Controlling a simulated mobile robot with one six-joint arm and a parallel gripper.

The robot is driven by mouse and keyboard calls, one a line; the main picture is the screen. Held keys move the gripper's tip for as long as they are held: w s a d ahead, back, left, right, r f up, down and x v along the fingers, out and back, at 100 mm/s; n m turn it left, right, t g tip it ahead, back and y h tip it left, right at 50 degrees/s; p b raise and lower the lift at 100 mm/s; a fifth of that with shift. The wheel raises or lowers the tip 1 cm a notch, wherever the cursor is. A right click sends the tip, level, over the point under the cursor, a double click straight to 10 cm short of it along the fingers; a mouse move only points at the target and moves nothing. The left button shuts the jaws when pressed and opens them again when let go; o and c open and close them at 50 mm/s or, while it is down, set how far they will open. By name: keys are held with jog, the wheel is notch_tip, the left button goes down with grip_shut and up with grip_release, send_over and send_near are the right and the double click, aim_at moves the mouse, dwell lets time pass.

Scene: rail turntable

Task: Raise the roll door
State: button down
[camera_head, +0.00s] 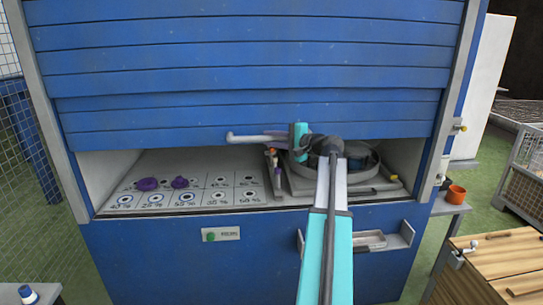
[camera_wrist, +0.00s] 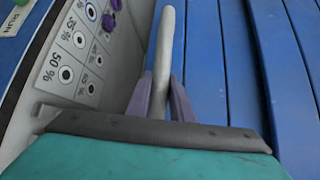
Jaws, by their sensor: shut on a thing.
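The blue slatted roll door (camera_head: 250,65) is partly raised, with an open gap below its bottom edge. A pale bar handle (camera_head: 245,137) sticks out at the door's lower part, left of my arm. My gripper (camera_head: 272,136) is at the right part of this handle. In the wrist view the handle (camera_wrist: 166,50) runs between the two purple fingers of my gripper (camera_wrist: 161,100), which are shut on it. The door's blue slats (camera_wrist: 225,60) lie right beside the handle there. My wrist hides the handle's right end in the head view.
Inside the gap, a panel (camera_head: 230,196) with percent labels carries purple knobs (camera_head: 147,184) at left. A round grey turntable (camera_head: 365,175) sits at right. A small tray (camera_head: 375,241) juts from the front. An orange cup (camera_head: 456,194) stands at right.

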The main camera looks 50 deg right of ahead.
aim_at(272, 106)
notch_tip(272, 106, up, 12)
jog(key=p, duration=0.3)
jog(key=shift+r, duration=0.2)
jog(key=c, duration=1.6)
grip_release()
jog(key=shift+f, duration=0.1)
jog(key=shift+o, duration=0.2)
jog(key=s+d+r+b, duration=0.1)
jog(key=s+r+b, duration=0.1)
jog(key=s, duration=1.1)
jog(key=shift+s+d+b, duration=0.15)
jog(key=shift+s+b, duration=0.2)
jog(key=shift+b, duration=0.3)
